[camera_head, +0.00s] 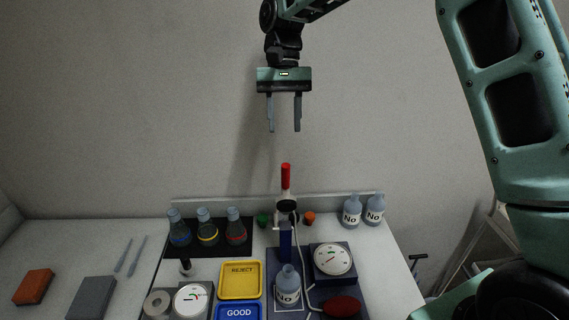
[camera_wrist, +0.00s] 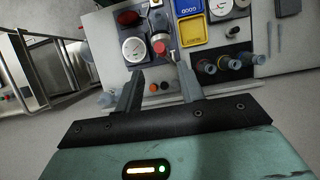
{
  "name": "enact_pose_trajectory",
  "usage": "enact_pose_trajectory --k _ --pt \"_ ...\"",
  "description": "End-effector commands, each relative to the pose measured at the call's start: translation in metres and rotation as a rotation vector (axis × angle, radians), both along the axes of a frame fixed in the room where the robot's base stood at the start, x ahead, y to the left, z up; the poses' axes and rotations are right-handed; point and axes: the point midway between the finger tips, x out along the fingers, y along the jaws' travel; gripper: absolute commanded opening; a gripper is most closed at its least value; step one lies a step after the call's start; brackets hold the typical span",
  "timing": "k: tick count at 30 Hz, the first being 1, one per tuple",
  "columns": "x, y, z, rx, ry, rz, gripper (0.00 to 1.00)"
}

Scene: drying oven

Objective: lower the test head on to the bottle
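The grey bottle (camera_head: 287,291) with a "No" label stands upright on a dark blue base, in front of a blue post (camera_head: 285,243). The test head (camera_head: 287,207) is a pale and black part on the stand above the bottle, with a red upright handle (camera_head: 286,176) on top. In the head view a gap shows between head and bottle. My gripper (camera_head: 284,130) is open and empty, pointing down above the red handle without touching it. In the wrist view the red handle (camera_wrist: 159,46) shows just beyond the open fingertips (camera_wrist: 159,70); the bottle is not clearly seen there.
A dial gauge (camera_head: 332,260) and a red bulb (camera_head: 342,306) sit right of the stand. A yellow REJECT tray (camera_head: 241,279) and a blue GOOD tray (camera_head: 239,312) lie left. Several flasks (camera_head: 204,229) stand on a black mat. More bottles (camera_head: 352,211) stand back right.

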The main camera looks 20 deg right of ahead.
Motion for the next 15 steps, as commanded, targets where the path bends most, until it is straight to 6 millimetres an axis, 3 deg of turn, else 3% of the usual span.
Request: enact_pose_trajectory --k 9,15 --pt "-0.025 0.008 -0.059 0.000 0.004 0.002 0.39" --pt "-0.035 0.012 -0.086 0.000 0.003 0.001 0.39"
